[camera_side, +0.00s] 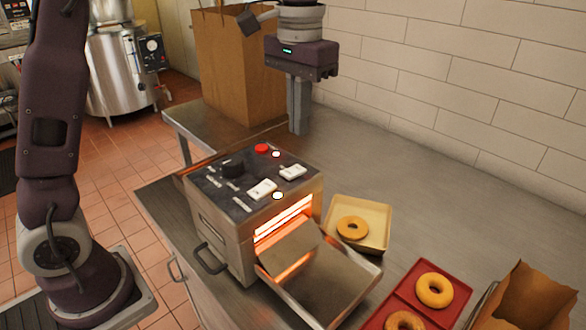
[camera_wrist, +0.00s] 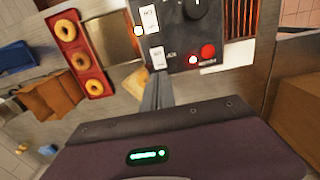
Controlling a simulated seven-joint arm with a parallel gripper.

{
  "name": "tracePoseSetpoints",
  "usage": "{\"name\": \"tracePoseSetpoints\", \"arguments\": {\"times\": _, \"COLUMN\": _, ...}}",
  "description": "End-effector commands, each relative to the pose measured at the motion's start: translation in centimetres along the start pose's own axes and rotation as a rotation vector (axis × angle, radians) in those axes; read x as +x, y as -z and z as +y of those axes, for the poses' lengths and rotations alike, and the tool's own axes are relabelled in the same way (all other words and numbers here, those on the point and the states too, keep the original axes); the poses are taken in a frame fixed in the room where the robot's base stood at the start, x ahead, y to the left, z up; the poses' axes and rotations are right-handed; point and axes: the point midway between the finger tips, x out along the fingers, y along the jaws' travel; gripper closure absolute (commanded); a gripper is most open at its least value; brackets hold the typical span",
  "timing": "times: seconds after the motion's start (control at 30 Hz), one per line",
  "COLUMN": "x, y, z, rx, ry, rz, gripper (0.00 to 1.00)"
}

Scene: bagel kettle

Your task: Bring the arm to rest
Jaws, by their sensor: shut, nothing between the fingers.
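My gripper (camera_side: 299,132) hangs pointing down above the steel counter, behind the toaster in the side view. Its fingers are together with nothing between them. In the wrist view the closed fingers (camera_wrist: 158,92) point toward the toaster's control panel. They look apart from every object. The toaster (camera_side: 225,235) has a dark panel with a knob, switches and a red button, and its slot glows orange. It also shows in the wrist view (camera_wrist: 205,35).
A cream tray (camera_side: 380,215) holds one bagel (camera_side: 352,228). A red tray (camera_side: 450,312) holds bagels (camera_side: 434,290). An open brown bag (camera_side: 530,300) stands front right; a tall paper bag (camera_side: 235,70) stands behind my gripper. A steel kettle (camera_side: 108,75) stands back left. The counter (camera_side: 400,170) toward the wall is clear.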

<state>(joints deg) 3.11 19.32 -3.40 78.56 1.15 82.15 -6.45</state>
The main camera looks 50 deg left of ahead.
Motion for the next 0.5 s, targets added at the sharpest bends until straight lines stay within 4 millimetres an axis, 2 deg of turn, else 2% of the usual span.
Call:
{"name": "tracePoseSetpoints", "arguments": {"times": 0.07, "x": -0.4, "y": -0.5, "z": -0.1, "rx": 0.0, "ry": 0.0, "rz": 0.011, "gripper": 1.0}}
{"name": "tracePoseSetpoints", "arguments": {"times": 0.13, "x": -1.4, "y": -2.4, "z": -0.5, "rx": 0.0, "ry": 0.001, "rz": 0.051, "gripper": 1.0}}
{"name": "tracePoseSetpoints", "arguments": {"times": 0.17, "x": -1.9, "y": -3.6, "z": -0.8, "rx": 0.001, "ry": 0.001, "rz": 0.079, "gripper": 1.0}}
{"name": "tracePoseSetpoints", "arguments": {"times": 0.27, "x": -3.0, "y": -9.3, "z": -1.9, "rx": 0.001, "ry": 0.002, "rz": 0.194, "gripper": 1.0}}
{"name": "tracePoseSetpoints", "arguments": {"times": 0.3, "x": -3.0, "y": -11.7, "z": -2.3, "rx": 0.001, "ry": 0.002, "rz": 0.243, "gripper": 1.0}}
{"name": "tracePoseSetpoints", "arguments": {"times": 0.4, "x": -1.6, "y": -16.9, "z": -3.0, "rx": -0.001, "ry": 0.001, "rz": 0.352, "gripper": 1.0}}
{"name": "tracePoseSetpoints", "arguments": {"times": 0.5, "x": 0.5, "y": -20.4, "z": -3.4, "rx": -0.001, "ry": 0.0, "rz": 0.434, "gripper": 1.0}}
